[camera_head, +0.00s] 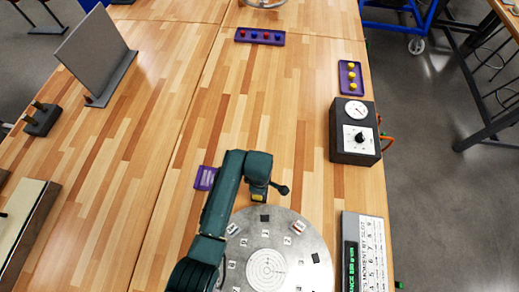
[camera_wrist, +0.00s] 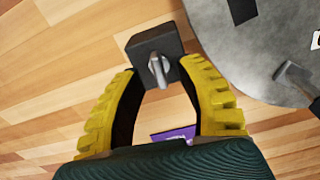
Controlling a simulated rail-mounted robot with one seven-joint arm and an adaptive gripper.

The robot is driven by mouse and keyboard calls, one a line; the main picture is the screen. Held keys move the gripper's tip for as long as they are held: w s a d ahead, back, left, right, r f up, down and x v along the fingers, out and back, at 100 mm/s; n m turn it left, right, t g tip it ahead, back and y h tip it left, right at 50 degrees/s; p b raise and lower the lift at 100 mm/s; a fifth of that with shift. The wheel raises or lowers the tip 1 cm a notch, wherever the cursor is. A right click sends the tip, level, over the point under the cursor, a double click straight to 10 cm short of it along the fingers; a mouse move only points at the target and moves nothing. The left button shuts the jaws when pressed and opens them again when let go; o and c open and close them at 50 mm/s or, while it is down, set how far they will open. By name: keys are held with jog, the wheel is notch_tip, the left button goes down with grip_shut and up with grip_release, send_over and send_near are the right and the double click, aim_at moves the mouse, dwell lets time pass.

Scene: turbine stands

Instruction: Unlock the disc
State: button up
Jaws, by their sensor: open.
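The round grey metal disc (camera_head: 309,246) lies at the bottom of the head view, with several small number labels and dark patches on it. Its edge also shows at the upper right of the wrist view (camera_wrist: 218,48). Beside the disc, a dark grey block (camera_wrist: 146,43) carries a lighter grey lever (camera_wrist: 157,65). My gripper (camera_wrist: 158,68) is open, with its yellow fingertips on either side of the block's near end and the lever between them. I cannot tell whether they touch. In the head view, my arm hides the block and the fingers.
A purple plate (camera_head: 205,178) lies left of my arm. A dark box with a dial (camera_head: 355,145) and a display panel (camera_head: 365,250) stand to the right. Purple button strips (camera_head: 259,36) (camera_head: 350,78) lie farther back. The middle of the wooden table (camera_head: 250,110) is clear.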

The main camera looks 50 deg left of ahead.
jog(key=shift+f, duration=0.55)
jog(key=shift+r, duration=0.15)
grip_shut()
jog(key=shift+f+p, duration=0.2)
jog(key=shift+p, duration=0.25)
jog(key=shift+o, duration=0.8)
grip_release()
jog(key=shift+r, duration=0.1)
